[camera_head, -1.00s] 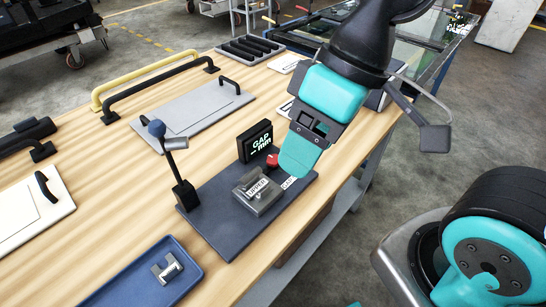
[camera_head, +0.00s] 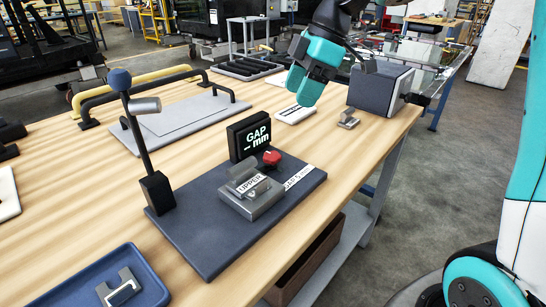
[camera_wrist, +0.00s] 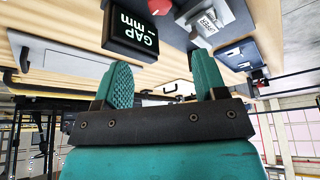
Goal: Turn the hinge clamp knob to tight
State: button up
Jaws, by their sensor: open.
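A red knob (camera_head: 271,157) sits beside the grey metal hinge block labelled UPPER (camera_head: 253,190), on a dark base plate (camera_head: 200,240). I take this red knob for the clamp knob; its setting cannot be read. It also shows at the top edge of the wrist view (camera_wrist: 159,7). My gripper (camera_head: 308,90) is above the table, behind and to the right of the knob, clearly apart from it. In the wrist view its two teal fingers (camera_wrist: 162,75) are spread, with nothing between them.
The black GAP mm display (camera_head: 250,136) stands behind the knob. A post with a blue ball (camera_head: 145,145) rises at the plate's left. A blue tray (camera_head: 60,295) holds a metal part at front left. A grey box (camera_head: 378,90) stands at back right.

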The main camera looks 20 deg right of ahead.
aim_at(271, 154)
jog(key=b+x, duration=0.3)
jog(key=x, duration=1.1)
jog(key=shift+a+f, duration=0.1)
jog(key=shift+f, duration=0.05)
jog(key=shift+c, duration=0.2)
jog(key=c, duration=0.9)
